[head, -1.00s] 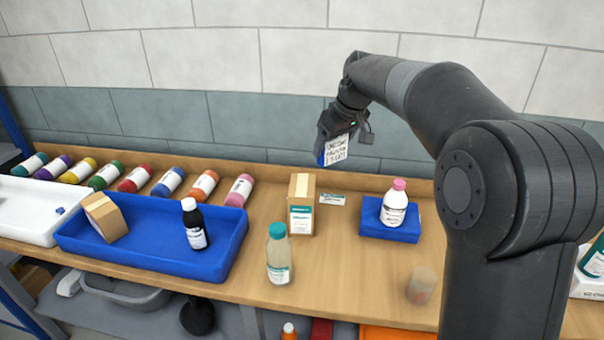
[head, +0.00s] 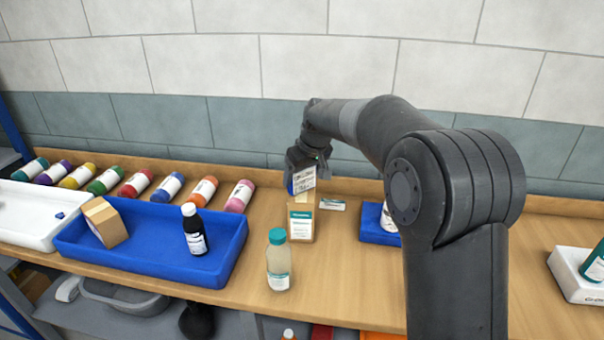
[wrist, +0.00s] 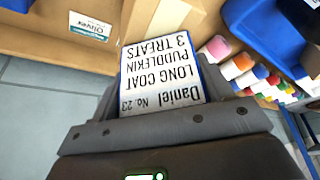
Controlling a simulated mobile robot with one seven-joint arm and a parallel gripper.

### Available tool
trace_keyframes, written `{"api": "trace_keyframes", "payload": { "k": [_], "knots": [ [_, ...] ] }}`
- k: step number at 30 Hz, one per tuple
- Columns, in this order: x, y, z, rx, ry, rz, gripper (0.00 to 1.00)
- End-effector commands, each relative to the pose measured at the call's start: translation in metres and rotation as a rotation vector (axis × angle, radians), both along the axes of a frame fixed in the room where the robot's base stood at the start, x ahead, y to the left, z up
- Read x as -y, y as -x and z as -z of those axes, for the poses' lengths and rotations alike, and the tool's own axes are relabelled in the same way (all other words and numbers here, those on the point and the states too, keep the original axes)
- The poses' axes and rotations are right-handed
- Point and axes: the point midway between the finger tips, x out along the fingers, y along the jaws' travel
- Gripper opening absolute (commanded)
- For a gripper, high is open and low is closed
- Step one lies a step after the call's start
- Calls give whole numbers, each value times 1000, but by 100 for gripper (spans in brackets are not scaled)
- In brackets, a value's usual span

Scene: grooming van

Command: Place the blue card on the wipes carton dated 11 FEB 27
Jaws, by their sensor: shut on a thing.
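My gripper (head: 305,163) is shut on the blue card (head: 304,181), which shows a white printed face and blue edges. In the wrist view the card (wrist: 163,75) reads "Daniel No. 23 LONG COAT PUDDLEKIN 3 TREATS", upside down. The card is just above or in front of the top of an upright brown carton (head: 301,224) with a white and teal label; I cannot tell whether they touch. A second brown carton (head: 106,222) leans in the blue tray (head: 215,268). No date is readable on either carton.
A clear bottle with a teal cap (head: 279,262) stands in front of the upright carton. A dark bottle (head: 194,231) is in the tray. A small label (head: 332,205) lies right of the carton. Several coloured bottles (head: 172,184) lie along the back.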

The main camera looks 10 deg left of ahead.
Motion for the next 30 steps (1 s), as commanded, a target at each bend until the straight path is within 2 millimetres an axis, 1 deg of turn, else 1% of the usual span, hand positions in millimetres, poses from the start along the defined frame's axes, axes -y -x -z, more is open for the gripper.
{"api": "trace_keyframes", "payload": {
  "k": [5, 6, 14, 20, 23, 26, 30],
  "knots": [
    [0, 0, 2, 0, 0, 0, 50],
    [0, 0, 3, 0, 0, 0, 73],
    [0, 0, 3, 1, 1, 0, 94],
    [0, 0, 2, 1, 1, 0, 94],
    [0, 0, -1, 2, 0, -1, 94],
    [4, 2, -13, 3, -1, 1, 94],
    [11, 10, -39, 6, -1, 0, 94]
  ]
}}
